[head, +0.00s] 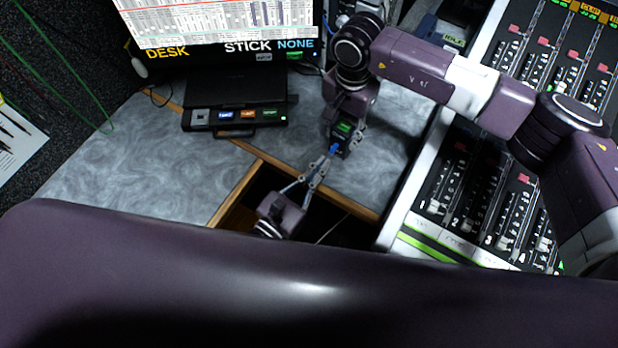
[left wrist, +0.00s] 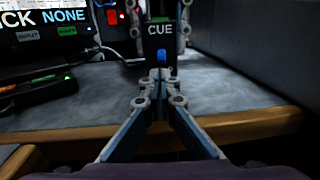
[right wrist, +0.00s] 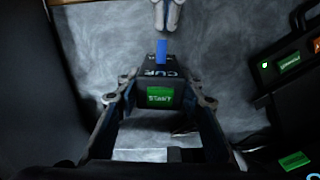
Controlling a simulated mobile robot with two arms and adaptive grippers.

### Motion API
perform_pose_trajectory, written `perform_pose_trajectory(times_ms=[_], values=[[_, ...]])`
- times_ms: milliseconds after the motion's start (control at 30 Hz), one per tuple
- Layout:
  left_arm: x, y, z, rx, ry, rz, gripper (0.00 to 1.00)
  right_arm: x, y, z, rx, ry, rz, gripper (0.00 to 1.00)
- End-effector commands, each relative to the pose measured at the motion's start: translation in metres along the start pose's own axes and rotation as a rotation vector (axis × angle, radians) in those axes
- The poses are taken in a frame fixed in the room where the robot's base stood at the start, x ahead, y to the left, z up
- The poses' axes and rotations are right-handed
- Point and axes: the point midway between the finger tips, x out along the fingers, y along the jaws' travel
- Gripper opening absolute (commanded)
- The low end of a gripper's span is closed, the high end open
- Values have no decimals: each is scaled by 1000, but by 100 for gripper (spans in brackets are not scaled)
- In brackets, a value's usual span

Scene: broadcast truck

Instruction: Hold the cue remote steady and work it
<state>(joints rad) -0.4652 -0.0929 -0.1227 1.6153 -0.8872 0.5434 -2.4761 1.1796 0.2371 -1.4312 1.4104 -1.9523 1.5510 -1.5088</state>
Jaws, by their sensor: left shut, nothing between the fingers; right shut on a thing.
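The cue remote (head: 341,143) is a small dark box with a green label on top. My right gripper (head: 346,122) is shut on it and holds it above the grey desk. The remote's front reads CUE, with a blue button below, in the left wrist view (left wrist: 160,40). The right wrist view shows its green START label (right wrist: 160,97), one finger on each side. My left gripper (head: 329,155) is shut and empty, its tips pointing at the blue button (left wrist: 161,57). The tips are close to the button; I cannot tell whether they touch.
A black device with lit labels (head: 240,115) lies on the grey desk (head: 130,165) below a monitor (head: 222,22). A mixing console (head: 470,190) with several faders stands at the right. The desk's wooden front edge (head: 235,193) runs beside my left gripper.

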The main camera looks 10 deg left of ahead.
Motion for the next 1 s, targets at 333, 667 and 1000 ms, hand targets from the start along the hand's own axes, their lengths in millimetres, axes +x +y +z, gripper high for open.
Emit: perform_pose_trajectory(times_ms=[333,667,1000], values=[[20,0,-1,-1,2,0,0,0,0,0,0,0,0,9],[20,0,0,1,8,-2,0,0,0,0,0,0,0,9],[20,-1,1,2,68,-10,0,0,0,0,0,0,0,9]])
